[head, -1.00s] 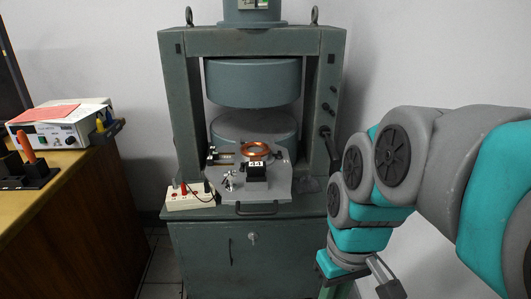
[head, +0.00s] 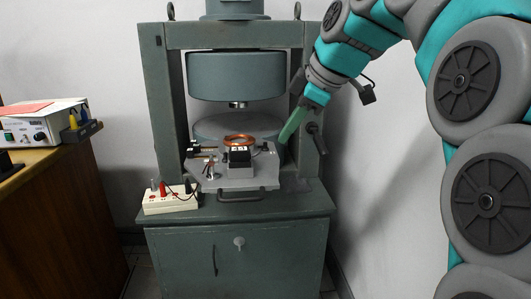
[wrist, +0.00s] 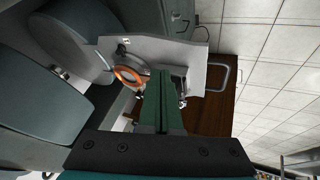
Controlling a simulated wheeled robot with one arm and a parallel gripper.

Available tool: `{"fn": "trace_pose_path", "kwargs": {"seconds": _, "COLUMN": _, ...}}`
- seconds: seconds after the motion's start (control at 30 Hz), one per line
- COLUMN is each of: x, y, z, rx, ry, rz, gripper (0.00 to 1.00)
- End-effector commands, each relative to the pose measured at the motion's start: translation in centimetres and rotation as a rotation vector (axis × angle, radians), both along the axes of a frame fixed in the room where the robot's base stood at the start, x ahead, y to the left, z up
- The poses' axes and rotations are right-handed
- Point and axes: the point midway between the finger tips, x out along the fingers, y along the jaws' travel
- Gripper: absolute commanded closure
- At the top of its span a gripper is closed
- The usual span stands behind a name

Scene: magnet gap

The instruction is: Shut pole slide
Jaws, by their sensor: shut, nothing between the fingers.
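The pole slide is a light grey plate (head: 212,183) with a bar handle (head: 250,197) on its front edge. It sticks out toward the front from the gap between the two round magnet poles. A copper ring (head: 240,139) and a dark block (head: 239,157) sit on it. The wrist view also shows the plate (wrist: 198,55), the handle (wrist: 232,75) and the ring (wrist: 128,76). My gripper (head: 284,140) has green fingers, shut and empty, above and to the right of the plate, behind the handle. The fingers (wrist: 160,78) hide part of the plate in the wrist view.
The upper pole (head: 237,76) hangs over the lower pole (head: 238,126) inside a green frame (head: 165,110). A crank lever (head: 315,130) juts from the right post. A wooden desk with an instrument (head: 40,122) stands at left.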

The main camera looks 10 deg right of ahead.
Motion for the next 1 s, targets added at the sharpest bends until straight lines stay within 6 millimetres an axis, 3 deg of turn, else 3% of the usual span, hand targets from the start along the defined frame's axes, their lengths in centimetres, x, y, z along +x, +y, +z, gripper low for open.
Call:
{"fn": "trace_pose_path", "kwargs": {"seconds": 0.2, "x": 1.6, "y": -0.5, "z": 1.6, "rx": -0.031, "ry": -0.101, "rz": 0.094, "gripper": 1.00}}
{"fn": "trace_pose_path", "kwargs": {"seconds": 0.37, "x": 1.9, "y": -0.3, "z": 1.4, "rx": -0.038, "ry": -0.113, "rz": 0.111, "gripper": 1.00}}
{"fn": "trace_pose_path", "kwargs": {"seconds": 1.0, "x": 6.4, "y": 3.2, "z": -6.3, "rx": -0.037, "ry": -0.109, "rz": 0.108, "gripper": 1.00}}
